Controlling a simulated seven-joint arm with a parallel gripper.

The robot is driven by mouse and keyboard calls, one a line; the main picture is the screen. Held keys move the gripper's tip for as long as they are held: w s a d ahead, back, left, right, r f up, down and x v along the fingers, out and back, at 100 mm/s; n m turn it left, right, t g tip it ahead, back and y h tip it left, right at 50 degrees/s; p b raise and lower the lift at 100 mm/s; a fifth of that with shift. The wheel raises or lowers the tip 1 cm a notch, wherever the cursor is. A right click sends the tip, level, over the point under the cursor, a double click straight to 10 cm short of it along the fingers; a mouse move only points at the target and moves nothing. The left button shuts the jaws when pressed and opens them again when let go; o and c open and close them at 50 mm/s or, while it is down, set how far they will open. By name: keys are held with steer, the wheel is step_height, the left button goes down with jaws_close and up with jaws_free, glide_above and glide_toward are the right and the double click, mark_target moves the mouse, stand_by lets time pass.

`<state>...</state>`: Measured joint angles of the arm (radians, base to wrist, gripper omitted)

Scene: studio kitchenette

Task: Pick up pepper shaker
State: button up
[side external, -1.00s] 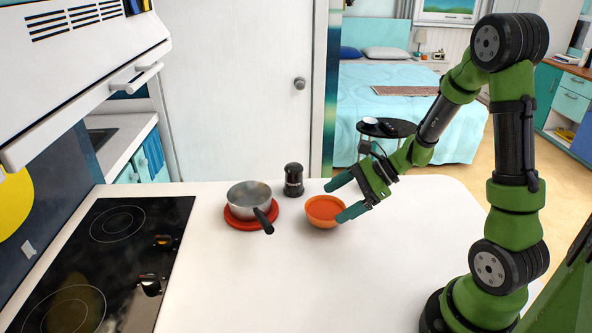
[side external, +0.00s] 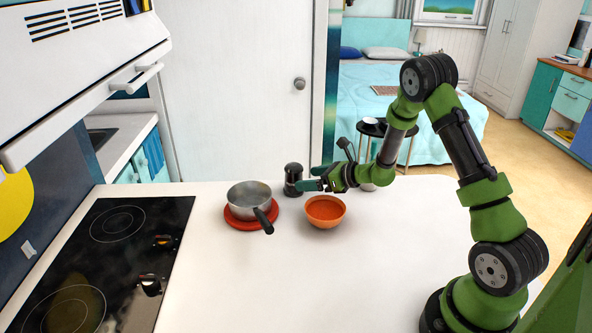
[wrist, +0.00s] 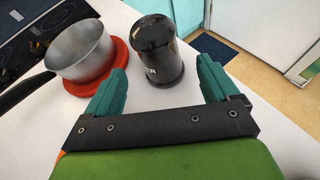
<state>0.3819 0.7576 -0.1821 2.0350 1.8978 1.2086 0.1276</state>
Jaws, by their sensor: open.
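The pepper shaker (side external: 293,175) is a black cylinder with a domed top, standing upright on the white counter. In the wrist view the pepper shaker (wrist: 157,50) stands just ahead of and between the two teal fingers, with white letters on its side. My gripper (side external: 313,180) is open and low over the counter, just to the right of the shaker and partly overlapping it in the side view. In the wrist view my gripper (wrist: 162,88) shows its fingers spread wide with nothing held between them.
A metal pot (side external: 249,195) sits on a red trivet (side external: 236,218) left of the shaker, its black handle (side external: 264,221) pointing forward. An orange bowl (side external: 325,211) stands close to my gripper, on its near side. The black cooktop (side external: 120,260) is at left. The counter's front right (side external: 380,270) is clear.

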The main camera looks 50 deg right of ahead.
mark_target(294, 177)
steer(key=shift+r+x, duration=0.1)
steer(key=shift+x, duration=1.5)
steer(key=shift+r+x, duration=0.15)
steer(key=shift+x, duration=1.4)
steer(key=shift+w, duration=0.1)
steer(key=shift+c, duration=0.2)
